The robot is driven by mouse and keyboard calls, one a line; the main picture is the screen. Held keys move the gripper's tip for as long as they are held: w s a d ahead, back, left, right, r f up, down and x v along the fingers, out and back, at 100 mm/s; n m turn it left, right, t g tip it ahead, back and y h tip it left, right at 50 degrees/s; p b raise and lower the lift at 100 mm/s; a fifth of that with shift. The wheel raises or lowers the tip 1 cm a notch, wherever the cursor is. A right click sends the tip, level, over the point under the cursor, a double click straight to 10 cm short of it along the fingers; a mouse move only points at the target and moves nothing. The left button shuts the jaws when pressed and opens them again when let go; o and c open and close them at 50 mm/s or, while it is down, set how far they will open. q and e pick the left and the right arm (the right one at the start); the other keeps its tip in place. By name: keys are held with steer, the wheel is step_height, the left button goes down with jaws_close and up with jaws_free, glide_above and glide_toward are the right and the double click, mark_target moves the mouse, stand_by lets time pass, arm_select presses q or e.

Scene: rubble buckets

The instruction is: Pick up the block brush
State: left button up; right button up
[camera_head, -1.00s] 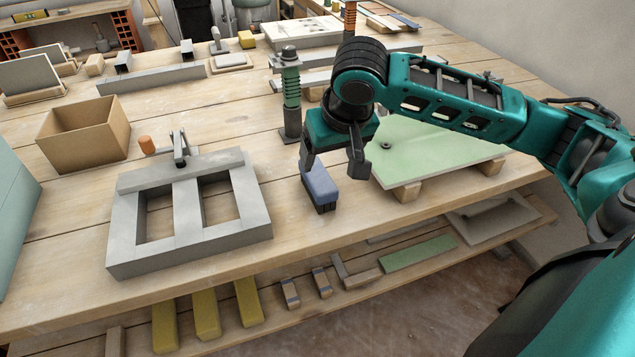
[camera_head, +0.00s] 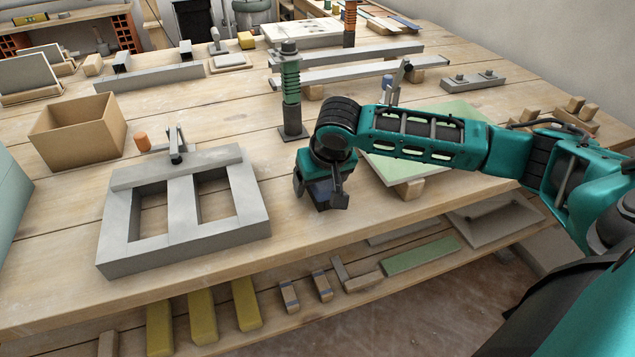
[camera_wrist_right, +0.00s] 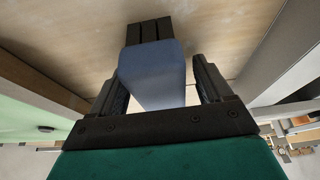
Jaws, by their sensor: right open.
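The block brush (camera_head: 319,190) stands on the wooden workbench near its front edge, mostly hidden in the head view under my right gripper. In the right wrist view its blue body (camera_wrist_right: 155,73) and dark end (camera_wrist_right: 149,30) show between the fingers. My right gripper (camera_head: 319,198) is lowered over the brush with one finger on each side. In the wrist view the right gripper (camera_wrist_right: 160,85) is open, with a visible gap between the brush and the right finger; the left finger is very close to the brush. My left gripper is in neither view.
A grey two-opening block (camera_head: 187,258) lies left of the gripper. A green-banded post (camera_head: 291,95) stands just behind it, and a pale green board (camera_head: 405,172) on wooden supports lies to the right. A cardboard box (camera_head: 80,132) stands further left.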

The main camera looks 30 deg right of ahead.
steer(key=c, duration=1.1)
steer(key=shift+r, duration=0.1)
steer(key=shift+r, duration=0.4)
arm_select(q)
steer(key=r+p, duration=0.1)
steer(key=p, duration=0.1)
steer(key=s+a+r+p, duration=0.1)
steer(key=p, duration=0.1)
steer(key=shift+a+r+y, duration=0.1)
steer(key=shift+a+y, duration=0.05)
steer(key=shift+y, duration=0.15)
arm_select(e)
step_height(320, 180, up, 19)
steer(key=o, duration=0.6)
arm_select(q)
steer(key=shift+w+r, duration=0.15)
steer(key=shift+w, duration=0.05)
arm_select(e)
steer(key=c, duration=0.6)
